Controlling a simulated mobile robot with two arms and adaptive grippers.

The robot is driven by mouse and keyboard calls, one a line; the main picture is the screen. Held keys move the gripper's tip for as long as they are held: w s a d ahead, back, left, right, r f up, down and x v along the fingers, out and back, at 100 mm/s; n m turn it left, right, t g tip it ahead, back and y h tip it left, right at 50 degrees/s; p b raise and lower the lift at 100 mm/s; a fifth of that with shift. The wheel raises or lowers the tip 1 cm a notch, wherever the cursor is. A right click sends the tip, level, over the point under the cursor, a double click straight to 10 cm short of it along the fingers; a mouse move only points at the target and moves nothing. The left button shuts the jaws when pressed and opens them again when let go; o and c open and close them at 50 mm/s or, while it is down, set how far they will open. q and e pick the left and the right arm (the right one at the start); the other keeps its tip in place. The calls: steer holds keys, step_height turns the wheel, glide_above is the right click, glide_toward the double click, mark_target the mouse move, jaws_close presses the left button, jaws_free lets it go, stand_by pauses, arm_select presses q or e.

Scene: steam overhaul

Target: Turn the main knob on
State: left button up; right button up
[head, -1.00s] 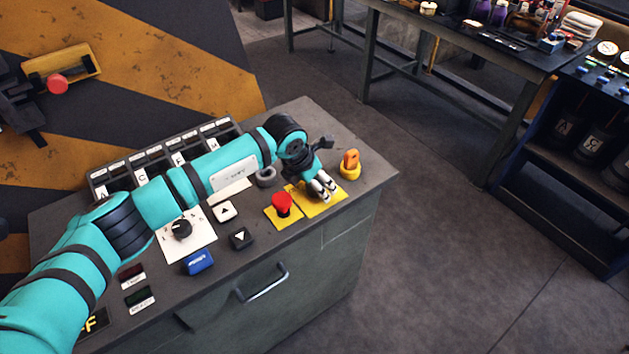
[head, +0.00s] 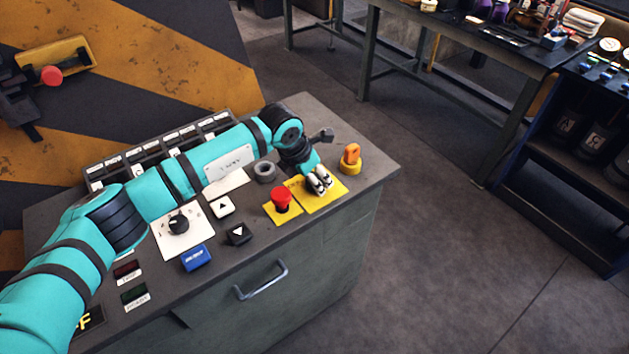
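My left gripper (head: 320,183) points down over a yellow plate (head: 318,199) near the right end of the grey control cabinet. Its two pale fingertips are close together. They hide the middle of the plate, so I cannot tell whether a knob is between them or whether they are shut. An orange knob on a yellow round base (head: 351,158) stands just right of the gripper, apart from it. A black rotary knob (head: 179,222) sits on a white plate to the left. No label readable here tells which is the main knob. My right gripper is out of view.
A red mushroom button (head: 281,200) stands close left of the gripper. A workbench (head: 470,60) stands behind.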

arm_select(q)
steer(key=m+g+b, duration=0.1)
steer(key=m+b, duration=0.3)
steer(key=b, duration=0.1)
steer(key=m+g+h+b, duration=0.1)
steer(key=m+b, duration=0.3)
steer(key=b, duration=0.1)
steer(key=shift+w+f+g, duration=0.15)
steer(key=shift+w+g, duration=0.05)
steer(key=shift+g, duration=0.1)
steer(key=shift+m+b, duration=0.4)
steer(key=shift+b, duration=0.15)
steer(key=m+g+b, duration=0.1)
steer(key=m, duration=0.2)
steer(key=shift+w+r+m+g+b, duration=0.1)
steer(key=shift+r+m+g+b, duration=0.1)
steer(key=shift+m+g+b, duration=0.15)
steer(key=shift+r+m+g+y, duration=0.1)
steer(key=shift+m+g+y, duration=0.3)
steer(key=shift+m, duration=0.65)
steer(key=shift+m+g, duration=0.25)
steer(key=shift+m, duration=0.95)
steer(key=o, duration=1.2)
steer(key=shift+c, duration=0.2)
